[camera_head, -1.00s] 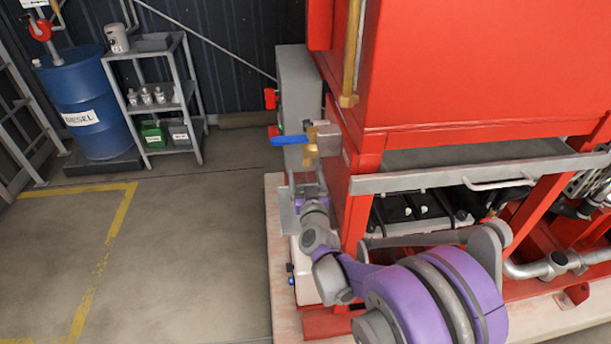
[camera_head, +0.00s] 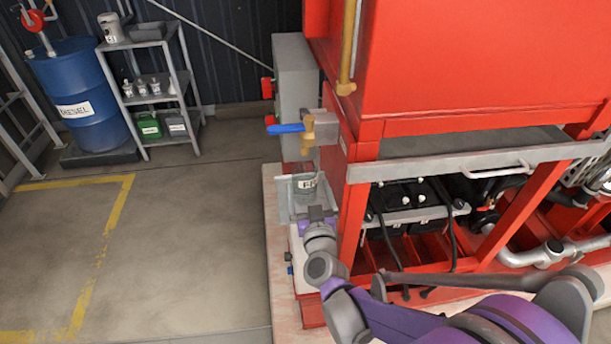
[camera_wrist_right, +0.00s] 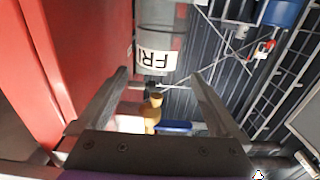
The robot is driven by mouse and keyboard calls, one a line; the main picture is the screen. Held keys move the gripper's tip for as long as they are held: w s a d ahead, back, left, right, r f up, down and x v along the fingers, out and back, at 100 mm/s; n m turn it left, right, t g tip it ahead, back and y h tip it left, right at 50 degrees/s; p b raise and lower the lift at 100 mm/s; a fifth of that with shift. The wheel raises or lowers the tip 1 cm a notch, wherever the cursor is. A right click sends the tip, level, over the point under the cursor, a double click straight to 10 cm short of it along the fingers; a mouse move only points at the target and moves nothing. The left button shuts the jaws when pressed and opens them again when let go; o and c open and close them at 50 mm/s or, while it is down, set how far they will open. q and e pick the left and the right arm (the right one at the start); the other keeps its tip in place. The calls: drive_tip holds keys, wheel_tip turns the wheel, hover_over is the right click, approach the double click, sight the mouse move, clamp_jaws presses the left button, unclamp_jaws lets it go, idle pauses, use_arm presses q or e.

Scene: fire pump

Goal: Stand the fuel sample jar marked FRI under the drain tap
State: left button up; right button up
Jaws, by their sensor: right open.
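The jar marked FRI (camera_head: 303,190), a grey see-through cylinder with a white label, stands upright at the metal bracket (camera_head: 284,203) on the red frame's corner. In the head view it is straight below the brass drain tap (camera_head: 308,136) with the blue lever (camera_head: 286,128), with a gap between. My right gripper (camera_head: 317,211) is at the jar's near side and partly hides its lower part. In the right wrist view, the open fingers (camera_wrist_right: 160,76) have the jar (camera_wrist_right: 160,38) beyond their tips; the tap (camera_wrist_right: 152,112) also shows. My left gripper is not in view.
The red pump frame (camera_head: 450,60) fills the right side, close to my right arm. A grey box (camera_head: 296,80) stands behind the tap. At the back left are a blue diesel drum (camera_head: 80,95) and a shelf (camera_head: 150,100) with small jars. The floor at left is clear.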

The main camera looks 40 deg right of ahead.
drive_tip(key=shift+v, duration=1.05)
drive_tip(key=s+a+f+n+g+y, duration=0.1)
drive_tip(key=a+f+n+y, duration=0.15)
drive_tip(key=a+y, duration=0.35)
drive_tip(key=s+a+f+n+g+y, duration=0.1)
drive_tip(key=a+f+n+g+y, duration=0.15)
drive_tip(key=a, duration=0.65)
drive_tip(key=s+f+g, duration=0.3)
drive_tip(key=s, duration=0.4)
drive_tip(key=s+a+f+g, duration=0.1)
drive_tip(key=s+f+g, duration=0.2)
drive_tip(key=s, duration=0.4)
drive_tip(key=shift+s+a+n+g, duration=0.2)
drive_tip(key=shift+s+n+g, duration=0.2)
drive_tip(key=shift+g, duration=0.35)
drive_tip(key=shift+f, duration=0.1)
